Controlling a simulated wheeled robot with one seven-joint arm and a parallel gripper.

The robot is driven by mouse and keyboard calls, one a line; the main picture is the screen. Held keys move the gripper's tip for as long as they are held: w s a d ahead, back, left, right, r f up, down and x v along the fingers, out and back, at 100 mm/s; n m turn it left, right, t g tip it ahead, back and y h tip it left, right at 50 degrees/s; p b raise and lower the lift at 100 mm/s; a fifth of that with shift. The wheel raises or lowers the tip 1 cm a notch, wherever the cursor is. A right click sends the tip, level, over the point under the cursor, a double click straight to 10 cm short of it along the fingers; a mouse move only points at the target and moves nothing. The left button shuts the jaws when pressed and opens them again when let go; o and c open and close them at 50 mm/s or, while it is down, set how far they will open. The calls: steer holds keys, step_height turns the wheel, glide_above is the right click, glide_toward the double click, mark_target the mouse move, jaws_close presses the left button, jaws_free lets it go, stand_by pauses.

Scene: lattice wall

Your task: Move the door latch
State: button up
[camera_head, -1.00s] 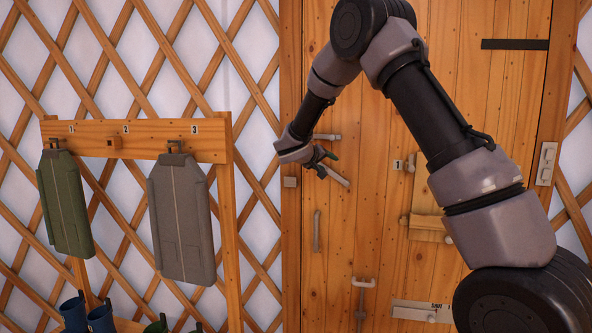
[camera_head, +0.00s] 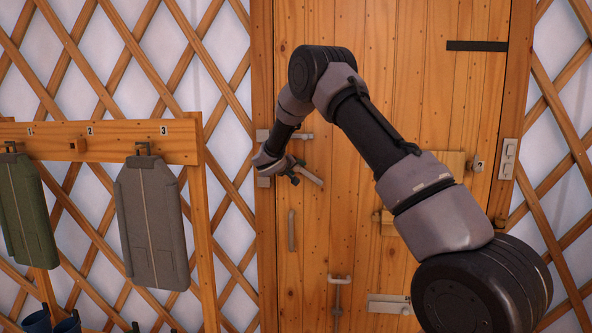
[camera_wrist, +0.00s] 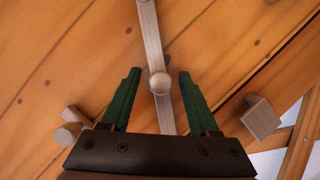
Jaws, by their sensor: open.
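A pale wooden bar (camera_head: 310,174), which looks like the door latch, sits tilted on the plank door (camera_head: 350,235) near its left edge. In the wrist view the bar (camera_wrist: 152,38) runs between my fingers, with a round knob (camera_wrist: 160,84) on it. My gripper (camera_wrist: 159,76) is open, one dark green finger on each side of the bar; I see gaps and no clear contact. In the head view my gripper (camera_head: 290,171) is at the bar's left end and hides part of it. A small wooden block (camera_wrist: 261,116) lies to the right in the wrist view.
Another bar (camera_head: 296,136) is above my gripper, and a vertical handle (camera_head: 291,230) below it. A hook-like piece (camera_head: 338,290) and a bolt plate (camera_head: 389,304) are lower on the door. A rack (camera_head: 110,140) with hanging vests (camera_head: 155,220) stands left.

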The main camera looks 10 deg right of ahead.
steer(key=shift+c, duration=0.3)
jaws_close()
steer(key=shift+a+f, duration=0.1)
steer(key=shift+f, duration=0.05)
stand_by(1.1)
